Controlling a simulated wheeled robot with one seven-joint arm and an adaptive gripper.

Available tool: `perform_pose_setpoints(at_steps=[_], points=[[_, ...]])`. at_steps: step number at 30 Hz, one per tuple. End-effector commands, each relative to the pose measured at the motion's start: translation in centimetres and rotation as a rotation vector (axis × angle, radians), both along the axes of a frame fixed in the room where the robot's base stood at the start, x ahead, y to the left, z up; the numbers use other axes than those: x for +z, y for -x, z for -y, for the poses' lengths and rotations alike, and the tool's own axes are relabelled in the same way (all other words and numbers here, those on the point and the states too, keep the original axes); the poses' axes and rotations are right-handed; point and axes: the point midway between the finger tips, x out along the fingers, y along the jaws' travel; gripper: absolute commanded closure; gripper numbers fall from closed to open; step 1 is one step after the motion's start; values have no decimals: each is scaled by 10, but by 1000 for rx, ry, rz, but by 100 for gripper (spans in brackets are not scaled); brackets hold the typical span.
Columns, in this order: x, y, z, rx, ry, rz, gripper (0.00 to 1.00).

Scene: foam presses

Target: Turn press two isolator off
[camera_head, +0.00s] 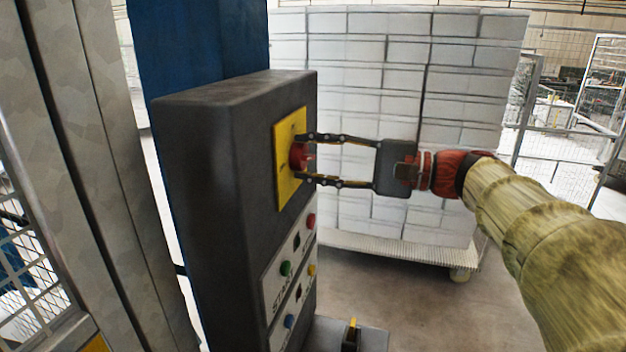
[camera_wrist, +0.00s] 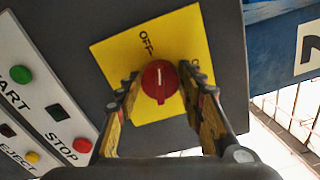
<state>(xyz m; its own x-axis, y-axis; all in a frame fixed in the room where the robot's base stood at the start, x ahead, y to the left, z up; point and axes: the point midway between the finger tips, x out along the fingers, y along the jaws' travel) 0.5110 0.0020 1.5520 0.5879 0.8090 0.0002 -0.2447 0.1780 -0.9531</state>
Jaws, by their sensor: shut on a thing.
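The isolator is a red rotary knob (camera_head: 298,157) on a yellow plate (camera_head: 287,187), fixed to the side of a dark grey control box (camera_head: 203,170). My gripper (camera_head: 304,158) reaches in from the right and is shut on the knob, one finger above and one below it in the head view. In the wrist view the knob (camera_wrist: 159,82) sits between the two fingertips. A white line on it points up the picture, close to the "OFF" word (camera_wrist: 147,43) printed above and slightly left. The fingers hide part of the plate's lower area.
A panel below the plate carries a green START button (camera_wrist: 21,74), a red STOP button (camera_wrist: 82,145) and several others. A pallet cart of pale blocks (camera_head: 350,90) stands behind my gripper. Mesh fencing is at the far right.

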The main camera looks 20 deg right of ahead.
Motion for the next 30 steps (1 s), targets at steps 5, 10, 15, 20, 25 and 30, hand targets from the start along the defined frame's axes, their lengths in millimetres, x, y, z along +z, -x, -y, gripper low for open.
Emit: perform_pose_setpoints(at_steps=[5, 10, 15, 20, 25, 30], points=[[-6, 0, 0, 0, 79, 107, 87], [-6, 0, 0, 1, 135, 183, 87], [-5, 0, 0, 1, 170, 230, 87], [-4, 0, 0, 1, 186, 253, 87], [-4, 0, 0, 1, 190, 259, 87], [-4, 0, 0, 1, 191, 258, 87]])
